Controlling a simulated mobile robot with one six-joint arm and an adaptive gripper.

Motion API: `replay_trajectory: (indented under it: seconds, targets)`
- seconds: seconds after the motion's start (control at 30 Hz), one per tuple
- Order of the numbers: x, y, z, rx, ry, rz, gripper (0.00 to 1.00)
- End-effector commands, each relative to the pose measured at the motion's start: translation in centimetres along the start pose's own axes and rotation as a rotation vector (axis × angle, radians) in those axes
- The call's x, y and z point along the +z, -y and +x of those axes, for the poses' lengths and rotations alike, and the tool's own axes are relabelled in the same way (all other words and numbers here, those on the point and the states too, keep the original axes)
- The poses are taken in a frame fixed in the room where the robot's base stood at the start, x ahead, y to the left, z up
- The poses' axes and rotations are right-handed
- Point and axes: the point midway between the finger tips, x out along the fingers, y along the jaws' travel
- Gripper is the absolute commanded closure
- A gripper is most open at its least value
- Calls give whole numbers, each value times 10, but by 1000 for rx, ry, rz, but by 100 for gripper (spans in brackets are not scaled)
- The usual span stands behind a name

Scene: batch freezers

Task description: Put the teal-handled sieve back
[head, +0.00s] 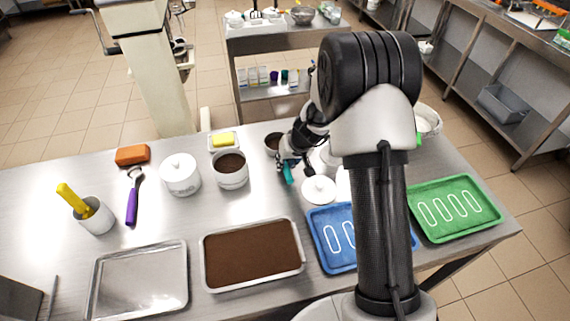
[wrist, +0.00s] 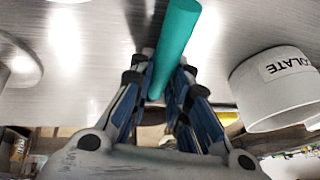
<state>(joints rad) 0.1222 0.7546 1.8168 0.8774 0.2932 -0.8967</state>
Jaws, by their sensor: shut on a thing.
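The teal handle (wrist: 178,38) of the sieve is between the fingers of my gripper (wrist: 160,85) in the wrist view. My gripper is shut on it. In the head view the teal handle (head: 288,173) shows at my gripper (head: 290,160), near the middle of the steel table. A small round dark-topped thing (head: 273,141) lies just left of my gripper; I cannot tell whether it is the sieve's bowl or a separate pot. The rest of the sieve is hidden by my gripper and arm.
A white tub marked "OLATE" (wrist: 280,92) stands close right of my gripper in the wrist view.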

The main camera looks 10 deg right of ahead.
Motion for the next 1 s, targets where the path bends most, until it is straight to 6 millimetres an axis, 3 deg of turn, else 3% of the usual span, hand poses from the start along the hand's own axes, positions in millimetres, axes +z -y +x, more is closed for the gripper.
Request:
replay_trajectory:
  seconds: [0.4,0.43,0.7,1.0]
  targets:
    - [0,-1,4,0,-3,-1,100]
    - [1,-1,3,0,-2,0,82]
    - [0,0,2,0,-2,0,64]
    - [0,-1,2,0,-2,0,63]
